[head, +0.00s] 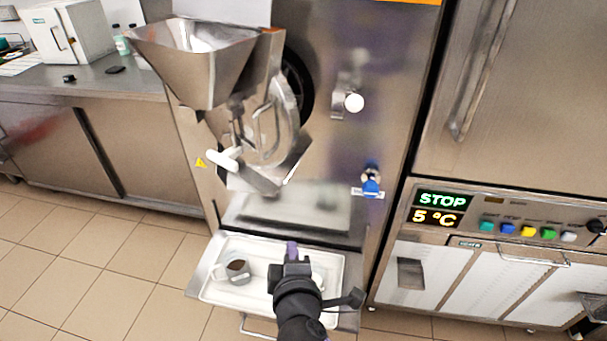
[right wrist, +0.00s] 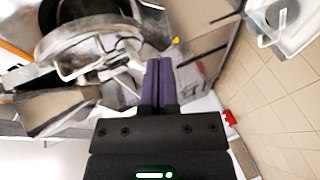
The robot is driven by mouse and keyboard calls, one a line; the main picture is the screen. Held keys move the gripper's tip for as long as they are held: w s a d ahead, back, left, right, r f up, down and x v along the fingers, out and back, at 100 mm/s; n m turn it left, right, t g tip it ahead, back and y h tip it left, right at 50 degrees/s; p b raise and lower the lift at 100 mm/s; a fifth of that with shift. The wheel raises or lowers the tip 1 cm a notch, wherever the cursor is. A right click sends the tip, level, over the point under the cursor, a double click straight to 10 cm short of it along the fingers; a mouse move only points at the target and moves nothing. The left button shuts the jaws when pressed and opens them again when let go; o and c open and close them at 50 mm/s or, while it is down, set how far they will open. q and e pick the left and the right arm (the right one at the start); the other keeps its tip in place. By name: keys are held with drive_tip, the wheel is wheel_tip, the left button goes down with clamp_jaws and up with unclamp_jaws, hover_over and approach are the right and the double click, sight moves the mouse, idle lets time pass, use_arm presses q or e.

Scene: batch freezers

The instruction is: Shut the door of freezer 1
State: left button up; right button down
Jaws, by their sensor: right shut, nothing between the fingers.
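The batch freezer (head: 395,75) stands in the middle of the head view; I see no number on it. Its steel door (head: 285,120) carries a funnel hopper (head: 190,75) and stands out from the front, swung to the left. A dark round rim (head: 297,80) shows behind the door. In the right wrist view, the door's metal parts (right wrist: 85,60) fill the upper left. My right gripper (head: 291,248) is shut and empty, below the door and over the tray. Its purple fingers (right wrist: 157,80) are together in the wrist view. My left gripper is not in view.
A white tray (head: 225,295) on the freezer's front shelf holds a cup (head: 237,268) with dark contents. A steel cabinet (head: 520,100) with a display reading STOP and 5 °C stands at right. A counter (head: 100,85) stands at left. Tiled floor (head: 120,240) is clear at lower left.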

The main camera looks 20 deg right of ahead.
wheel_tip(320, 180, up, 12)
drive_tip(key=w+a+n+t+p, duration=0.2)
drive_tip(key=t+p, duration=0.1)
drive_tip(key=b, duration=0.2)
approach(277, 135)
drive_tip(key=shift+n, duration=0.3)
drive_tip(key=w, duration=0.1)
drive_tip(key=w+a, duration=0.2)
drive_tip(key=w, duration=0.1)
drive_tip(key=shift+w+f, duration=0.1)
drive_tip(key=shift+w, duration=0.05)
drive_tip(key=shift+w+d, duration=0.5)
drive_tip(key=shift+d, duration=0.35)
drive_tip(key=shift+w+d, duration=0.5)
drive_tip(key=shift+d, duration=0.4)
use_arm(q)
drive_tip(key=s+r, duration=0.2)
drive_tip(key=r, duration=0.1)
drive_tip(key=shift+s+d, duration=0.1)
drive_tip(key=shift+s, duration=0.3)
